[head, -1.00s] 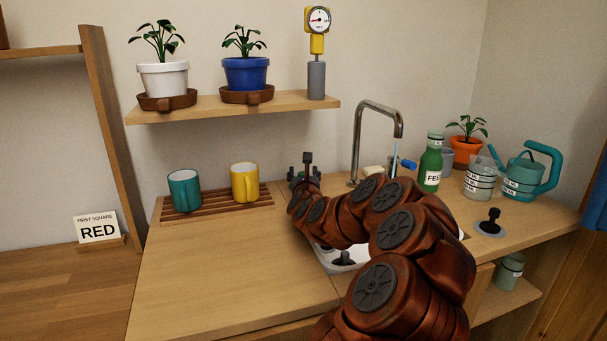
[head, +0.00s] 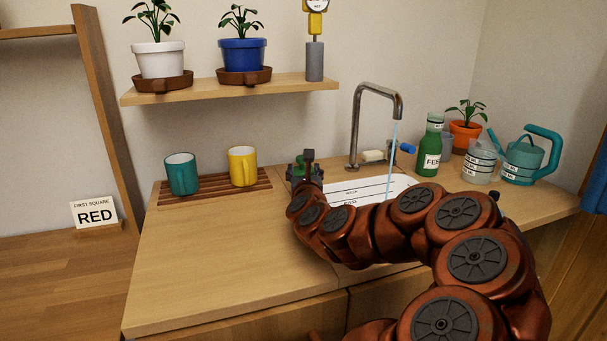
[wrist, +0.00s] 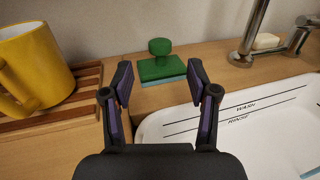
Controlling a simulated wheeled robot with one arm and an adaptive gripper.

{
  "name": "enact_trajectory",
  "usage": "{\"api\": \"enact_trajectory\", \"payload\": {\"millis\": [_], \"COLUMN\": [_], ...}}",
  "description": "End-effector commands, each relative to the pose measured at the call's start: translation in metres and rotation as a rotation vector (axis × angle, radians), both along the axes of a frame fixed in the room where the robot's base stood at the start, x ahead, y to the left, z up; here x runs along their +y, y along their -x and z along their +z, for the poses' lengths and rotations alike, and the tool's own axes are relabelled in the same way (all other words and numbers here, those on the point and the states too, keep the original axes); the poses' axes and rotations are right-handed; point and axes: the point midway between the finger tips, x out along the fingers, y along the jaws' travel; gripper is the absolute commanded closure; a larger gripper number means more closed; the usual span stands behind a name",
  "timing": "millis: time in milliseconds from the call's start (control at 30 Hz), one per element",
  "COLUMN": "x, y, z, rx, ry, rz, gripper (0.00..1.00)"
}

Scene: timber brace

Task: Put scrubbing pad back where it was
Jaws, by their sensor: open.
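The scrubbing pad is green with a round knob on top (wrist: 160,47). It sits upright on the counter at the back, near the wall, left of the sink, with a thin teal layer along its front bottom edge. In the head view its green top (head: 299,165) shows just behind my gripper. My gripper (wrist: 160,85) is open and empty. Its two fingertips are spread in front of the pad, one to each side, and the pad appears beyond them. Whether the teal layer belongs to the pad or the counter, I cannot tell.
The white sink (wrist: 250,125) with lines marked WASH and RINSE lies to the right. Water runs from the tap (head: 355,130). A yellow mug (wrist: 35,65) stands on a wooden rack close on the left. Soap (wrist: 266,41) lies behind the sink. The front left counter is clear.

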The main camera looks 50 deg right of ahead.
Motion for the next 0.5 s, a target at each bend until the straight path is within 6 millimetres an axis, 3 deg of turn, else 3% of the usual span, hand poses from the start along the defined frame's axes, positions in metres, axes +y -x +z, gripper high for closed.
{"api": "enact_trajectory", "payload": {"millis": [500], "x": [0.013], "y": [0.014], "z": [-0.002], "rx": [-0.001], "ry": [-0.002], "rz": [0.0], "gripper": [0.41]}}
